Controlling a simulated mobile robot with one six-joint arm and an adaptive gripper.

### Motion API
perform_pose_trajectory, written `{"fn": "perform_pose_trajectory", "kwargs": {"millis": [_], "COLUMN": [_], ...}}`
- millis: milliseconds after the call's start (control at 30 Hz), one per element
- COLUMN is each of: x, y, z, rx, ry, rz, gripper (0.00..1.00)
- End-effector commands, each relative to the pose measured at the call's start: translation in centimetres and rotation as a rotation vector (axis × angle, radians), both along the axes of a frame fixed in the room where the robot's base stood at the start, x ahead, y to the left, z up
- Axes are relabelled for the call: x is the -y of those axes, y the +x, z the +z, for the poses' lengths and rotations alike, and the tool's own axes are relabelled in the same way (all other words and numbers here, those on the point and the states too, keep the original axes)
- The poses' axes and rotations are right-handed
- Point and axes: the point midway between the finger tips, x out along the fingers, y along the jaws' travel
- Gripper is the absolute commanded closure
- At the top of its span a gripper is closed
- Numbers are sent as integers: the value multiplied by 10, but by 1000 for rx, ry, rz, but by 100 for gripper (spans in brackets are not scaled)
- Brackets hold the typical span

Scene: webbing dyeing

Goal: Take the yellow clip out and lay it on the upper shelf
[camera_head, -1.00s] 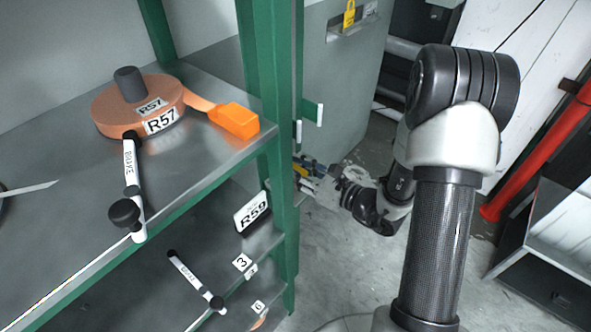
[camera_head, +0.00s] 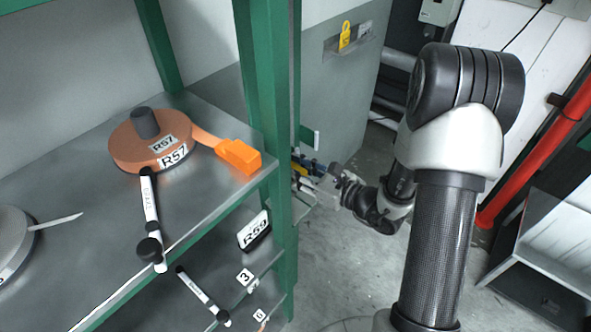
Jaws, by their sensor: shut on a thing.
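My gripper (camera_head: 308,180) is low beyond the green front post of the shelf rack, between the post and my forearm. Its fingers are small in the picture and partly behind the post. A small yellow piece, apparently the yellow clip (camera_head: 297,167), shows at the fingertips beside a blue piece. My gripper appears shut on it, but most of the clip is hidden. The upper shelf (camera_head: 90,185) is a grey metal board. It bears an orange reel marked R57 (camera_head: 150,140), whose band ends in an orange block (camera_head: 239,156) near the shelf's right edge.
A white BRAKE lever (camera_head: 150,205) crosses the shelf's front edge. A grey reel (camera_head: 12,245) with a pale strip stands at left. A plate marked R59 (camera_head: 254,231) and another lever (camera_head: 200,295) are below. The green post (camera_head: 283,230) stands beside my gripper. Bare shelf lies between the reels.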

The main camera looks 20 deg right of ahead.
Motion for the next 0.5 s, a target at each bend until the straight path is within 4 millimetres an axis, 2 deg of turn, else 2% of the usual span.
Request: {"fn": "perform_pose_trajectory", "kwargs": {"millis": [33,500], "x": [0,0], "y": [0,0], "z": [9,51], "rx": [0,-1], "ry": [0,1], "rz": [0,1], "gripper": [99,99]}}
